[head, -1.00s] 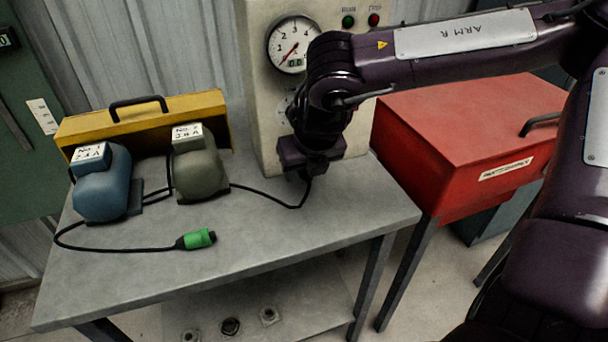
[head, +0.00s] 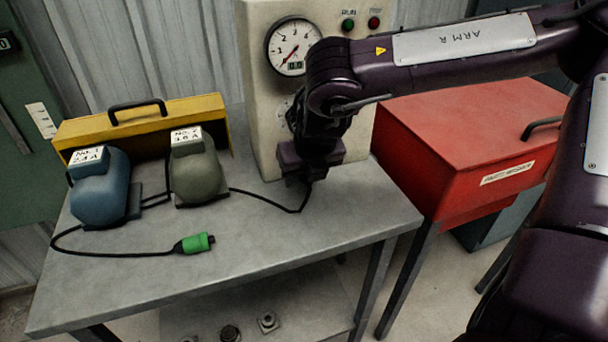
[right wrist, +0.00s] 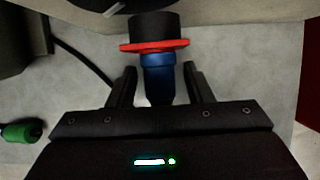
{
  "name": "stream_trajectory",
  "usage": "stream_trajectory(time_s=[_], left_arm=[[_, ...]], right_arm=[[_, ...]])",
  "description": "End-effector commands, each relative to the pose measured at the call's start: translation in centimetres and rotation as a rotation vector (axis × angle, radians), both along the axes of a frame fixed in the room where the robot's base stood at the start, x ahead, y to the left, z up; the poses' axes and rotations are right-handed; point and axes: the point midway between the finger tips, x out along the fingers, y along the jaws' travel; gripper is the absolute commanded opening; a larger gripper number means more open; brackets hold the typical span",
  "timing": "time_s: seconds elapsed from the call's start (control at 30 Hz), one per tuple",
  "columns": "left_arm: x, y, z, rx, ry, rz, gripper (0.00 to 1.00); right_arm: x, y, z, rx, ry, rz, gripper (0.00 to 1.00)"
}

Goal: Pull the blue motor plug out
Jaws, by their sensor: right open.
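A blue plug (right wrist: 157,76) shows in the right wrist view, in line with a black socket (right wrist: 152,27) and against its red ring (right wrist: 154,45). My right gripper (right wrist: 158,69) is open, with one finger on each side of the plug and small gaps visible. In the head view my right gripper (head: 306,172) is low in front of the cream cabinet and hides the plug. A black cable (head: 268,199) runs from there toward the motors. The blue motor (head: 99,190) stands at the table's left. My left gripper is not in view.
An olive motor (head: 195,172) stands beside the blue one, before a yellow case (head: 215,113). A green plug (head: 194,243) lies loose on the grey table (head: 280,240). The cream cabinet (head: 255,120) stands behind, a red box (head: 460,130) at right.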

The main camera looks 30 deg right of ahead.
Motion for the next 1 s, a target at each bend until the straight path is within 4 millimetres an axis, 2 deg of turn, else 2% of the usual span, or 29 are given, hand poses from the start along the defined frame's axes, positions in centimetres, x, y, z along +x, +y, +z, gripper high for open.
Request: stream_trajectory(time_s=[0.07, 0.4, 0.43, 1.0], left_arm=[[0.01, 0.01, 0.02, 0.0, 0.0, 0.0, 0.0], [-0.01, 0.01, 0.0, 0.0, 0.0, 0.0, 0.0], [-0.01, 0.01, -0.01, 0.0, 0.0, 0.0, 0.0], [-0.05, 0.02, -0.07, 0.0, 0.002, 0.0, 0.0]], right_arm=[[0.0, 0.0, 0.01, 0.0, 0.0, 0.0, 0.46], [0.0, 0.0, 0.01, 0.0, 0.0, 0.0, 0.02], [0.0, 0.0, 0.01, 0.0, 0.0, 0.0, 0.0], [-0.77, 0.2, -0.01, 0.0, 0.001, 0.001, 0.0]])
